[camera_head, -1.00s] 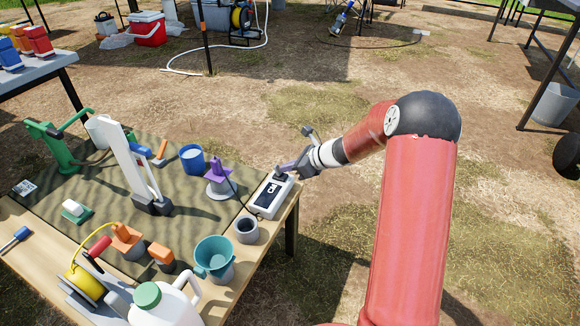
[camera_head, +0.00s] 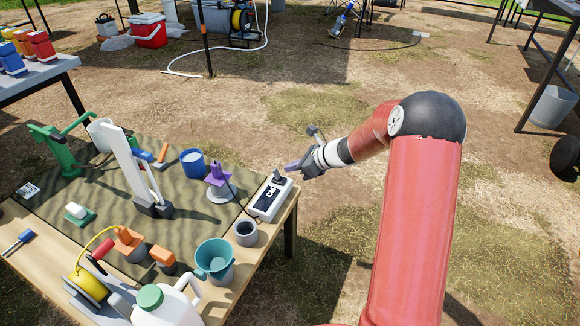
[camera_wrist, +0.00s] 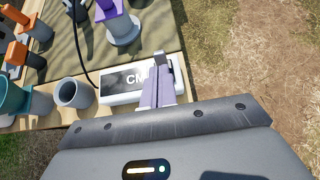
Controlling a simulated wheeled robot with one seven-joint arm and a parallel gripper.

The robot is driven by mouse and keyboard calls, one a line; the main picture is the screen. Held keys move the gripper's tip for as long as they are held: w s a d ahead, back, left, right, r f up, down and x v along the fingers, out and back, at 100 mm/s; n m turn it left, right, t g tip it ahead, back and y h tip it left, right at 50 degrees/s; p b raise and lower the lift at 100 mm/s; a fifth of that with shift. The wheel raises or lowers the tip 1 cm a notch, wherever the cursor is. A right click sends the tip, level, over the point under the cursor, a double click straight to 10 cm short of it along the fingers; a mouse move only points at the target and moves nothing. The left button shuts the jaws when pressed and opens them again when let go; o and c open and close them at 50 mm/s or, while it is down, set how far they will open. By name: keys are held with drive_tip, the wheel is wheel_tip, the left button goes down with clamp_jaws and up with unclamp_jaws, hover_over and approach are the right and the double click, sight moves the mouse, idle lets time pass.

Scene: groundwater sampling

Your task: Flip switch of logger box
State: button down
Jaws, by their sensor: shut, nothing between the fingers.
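The logger box (camera_head: 268,200) is a white case with a dark labelled face at the right edge of the table. Its dark switch (camera_head: 278,178) stands at the far end of the box. My gripper (camera_head: 289,167) is shut and empty, just right of and a little above the switch, with a small gap seeming to show. In the wrist view, the shut fingers (camera_wrist: 157,90) lie over the right end of the logger box (camera_wrist: 118,86), covering part of it. The switch (camera_wrist: 160,60) shows just beyond the fingertips. Exact contact there cannot be told.
The ground right of the table (camera_head: 292,215) is clear.

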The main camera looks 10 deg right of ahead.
drive_tip(key=s+d+r, duration=0.3)
drive_tip(key=d+r, duration=0.1)
drive_tip(key=r, duration=0.6)
drive_tip(key=shift+d+p, duration=0.2)
drive_tip(key=shift+p, duration=0.2)
drive_tip(key=shift+s+a+r, duration=0.1)
drive_tip(key=shift+s+r, duration=0.05)
drive_tip(key=s+a+r+n+g+h, duration=0.1)
drive_tip(key=s+a+r+n+h, duration=0.2)
drive_tip(key=s+n, duration=0.4)
drive_tip(key=s+a+r+n+g+h, duration=0.1)
drive_tip(key=s+a+r+n, duration=0.3)
drive_tip(key=s, duration=0.5)
drive_tip(key=s+d+r+n+h, duration=0.1)
drive_tip(key=s+d+n+h, duration=0.1)
drive_tip(key=s+n, duration=0.5)
drive_tip(key=s+d+r+n+t+h, duration=0.1)
drive_tip(key=s+d+n+h, duration=0.1)
drive_tip(key=s+n, duration=0.5)
drive_tip(key=s, duration=0.5)
drive_tip(key=shift+r+h, duration=0.35)
drive_tip(key=shift+h, duration=0.05)
